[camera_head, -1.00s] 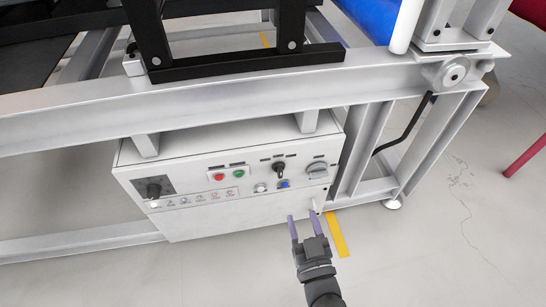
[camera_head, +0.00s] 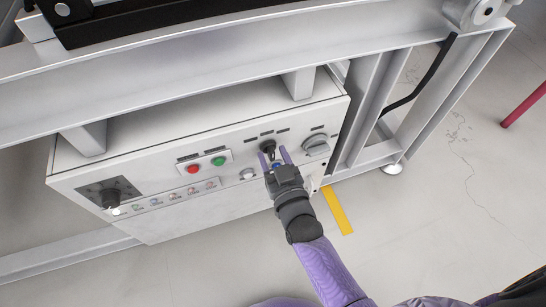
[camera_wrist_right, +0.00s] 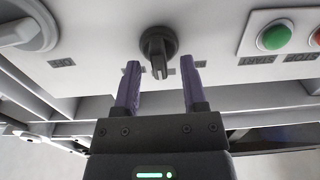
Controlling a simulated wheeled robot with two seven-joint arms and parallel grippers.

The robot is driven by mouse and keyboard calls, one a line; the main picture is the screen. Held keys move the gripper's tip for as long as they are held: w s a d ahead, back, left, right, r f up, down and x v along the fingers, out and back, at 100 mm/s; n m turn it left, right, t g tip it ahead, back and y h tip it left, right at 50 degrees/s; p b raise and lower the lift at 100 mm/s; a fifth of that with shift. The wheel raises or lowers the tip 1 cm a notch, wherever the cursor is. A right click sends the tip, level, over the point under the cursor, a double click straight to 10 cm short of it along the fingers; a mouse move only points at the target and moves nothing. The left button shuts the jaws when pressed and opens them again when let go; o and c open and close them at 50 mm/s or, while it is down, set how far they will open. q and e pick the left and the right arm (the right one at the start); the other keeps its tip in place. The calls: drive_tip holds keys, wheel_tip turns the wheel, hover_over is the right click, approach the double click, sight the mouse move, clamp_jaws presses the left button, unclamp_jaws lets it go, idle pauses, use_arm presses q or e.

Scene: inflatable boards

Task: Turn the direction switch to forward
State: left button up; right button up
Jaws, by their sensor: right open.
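The direction switch is a black rotary knob (camera_head: 267,147) on the front of the white control box (camera_head: 90,208). In the right wrist view the knob (camera_wrist_right: 158,46) is between and just beyond my fingertips. My right gripper (camera_head: 274,157) is open, with its two purple fingers (camera_wrist_right: 160,78) pointing at the knob, one on each side, apparently not touching it. The labels by the knob are too small to read. My left gripper is not in view.
Left of the knob are a red button (camera_head: 193,169) and a green button (camera_head: 218,161). A grey rotary switch (camera_head: 315,144) is to its right. A black dial (camera_head: 110,197) is at the box's left. A metal frame beam (camera_head: 200,67) runs above the box.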

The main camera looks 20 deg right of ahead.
clamp_jaws()
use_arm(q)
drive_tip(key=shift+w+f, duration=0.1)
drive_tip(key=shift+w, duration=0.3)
